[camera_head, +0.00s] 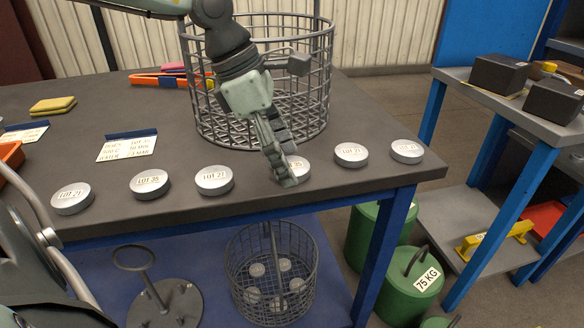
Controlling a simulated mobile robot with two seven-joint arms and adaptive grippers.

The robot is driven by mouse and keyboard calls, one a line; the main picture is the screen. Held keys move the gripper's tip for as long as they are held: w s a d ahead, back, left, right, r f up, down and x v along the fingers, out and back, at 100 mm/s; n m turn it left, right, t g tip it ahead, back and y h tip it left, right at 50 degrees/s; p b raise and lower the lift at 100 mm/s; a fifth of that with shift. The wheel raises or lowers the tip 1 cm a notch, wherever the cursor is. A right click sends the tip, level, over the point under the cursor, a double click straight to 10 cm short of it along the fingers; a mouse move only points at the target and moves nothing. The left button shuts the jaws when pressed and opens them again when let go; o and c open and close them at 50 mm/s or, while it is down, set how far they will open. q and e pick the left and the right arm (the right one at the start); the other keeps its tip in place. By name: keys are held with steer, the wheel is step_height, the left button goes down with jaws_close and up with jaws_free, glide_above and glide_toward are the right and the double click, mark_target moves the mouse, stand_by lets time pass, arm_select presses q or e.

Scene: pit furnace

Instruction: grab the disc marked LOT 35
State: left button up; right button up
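A row of metal discs lies along the table's front edge. One disc marked LOT 35 (150,184) lies second from the left. Another disc (301,166), whose label seems to end in 35, is partly hidden behind my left gripper (287,178). That gripper points down, its fingertips at this disc's left side. I cannot tell whether they touch it or how far the fingers are apart. Other discs read LOT 27 (72,199), LOT 21 (214,180) and LOT 21 (351,155). The label of the rightmost disc (406,152) is unclear. My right gripper is not in view.
A tall wire basket (318,75) stands on the table (240,215) right behind the gripper. A label card (127,149) and yellow pads (53,104) lie left. A lower wire basket (272,272) holds several discs.

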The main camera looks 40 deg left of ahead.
arm_select(q)
steer(key=c, duration=1.2)
steer(key=shift+c, duration=0.2)
steer(key=shift+r, duration=0.15)
